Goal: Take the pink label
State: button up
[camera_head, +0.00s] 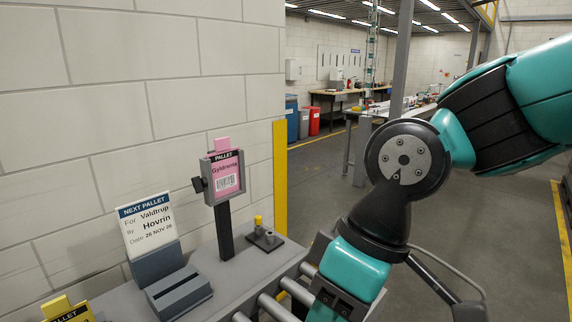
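The pink label (227,175) stands upright in a dark grey holder on a dark post (224,232), left of the picture's middle. It has a black "PALLET" header, the word "Gyldrenis", a barcode and a pink tab on top. A dark knob sticks out at the holder's left side. My teal and black arm (380,216) comes in from the upper right and bends down to the bottom edge, right of the label and apart from it. My gripper's fingertips do not show.
A white "NEXT PALLET" card (146,226), naming Valdtrup and Hovrin, stands by a grey slotted block (178,292). A yellow label (68,311) shows at the bottom left. A small base with a yellow-topped peg (258,224) sits right of the post, near conveyor rollers (278,307).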

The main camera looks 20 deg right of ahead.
aim_at(224, 162)
jog(key=z, duration=0.8)
jog(key=k, duration=0.7)
jog(key=u, duration=0.8)
jog(key=i, duration=1)
jog(key=z, duration=0.1)
jog(key=k, duration=0.5)
jog(key=z, duration=1.25)
jog(key=i, duration=1)
jog(key=u, duration=1.3)
